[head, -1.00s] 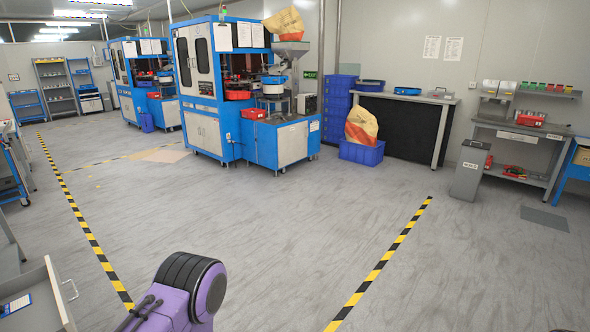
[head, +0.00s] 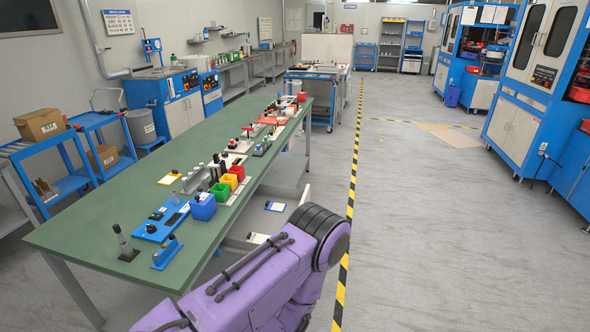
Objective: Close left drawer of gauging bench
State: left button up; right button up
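The gauging bench (head: 110,240) is a long green-topped table on the left, running away from me. Below its right edge, a light grey open drawer (head: 238,243) shows in part, with a blue-and-white card (head: 275,206) in that area. My purple arm covers much of the drawer, and its handle cannot be made out. Neither gripper is in view.
Blocks, coloured bins (head: 203,207) and gauges stand along the bench top. Blue carts (head: 92,124) stand behind it on the left. Open floor (head: 430,230) lies to the right of a yellow-black floor stripe (head: 352,190). Blue machines (head: 540,85) stand at the right.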

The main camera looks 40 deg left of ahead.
aim_at(253, 218)
jog(key=u, duration=0.85)
jog(key=i, duration=0.9)
jog(key=u, duration=0.6)
jog(key=k, duration=0.45)
jog(key=z, duration=0.25)
jog(key=i, duration=0.9)
jog(key=u, duration=0.3)
